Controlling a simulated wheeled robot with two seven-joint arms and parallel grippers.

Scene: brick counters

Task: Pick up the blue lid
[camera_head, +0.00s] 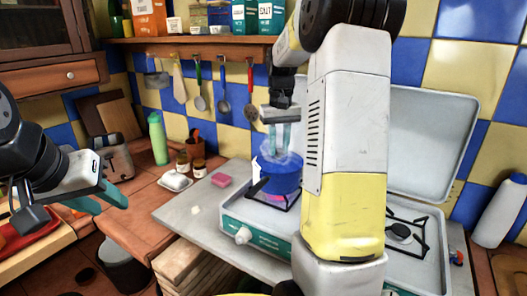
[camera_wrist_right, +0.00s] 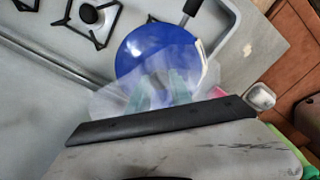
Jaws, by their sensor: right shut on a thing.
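A blue pot (camera_head: 279,182) with a dark handle stands on the stove's left burner. The blue lid (camera_wrist_right: 150,48) shows as a round blue surface in the right wrist view. In the head view, I cannot clearly tell its edge from the pot. My right gripper (camera_head: 281,142) points down over the pot, and its teal fingers (camera_wrist_right: 160,92) are shut at the lid. A pale translucent haze around the fingertips hides the grip. My left gripper (camera_head: 100,203) is at the far left, away from the pot, with its teal fingers apart and empty.
The white stove (camera_head: 243,236) has its cover (camera_head: 430,125) raised behind it and a bare burner (camera_head: 402,236) at right. A pink sponge (camera_head: 221,180), a white dish (camera_head: 175,181) and a green bottle (camera_head: 158,140) stand left. Utensils hang under the shelf (camera_head: 190,41).

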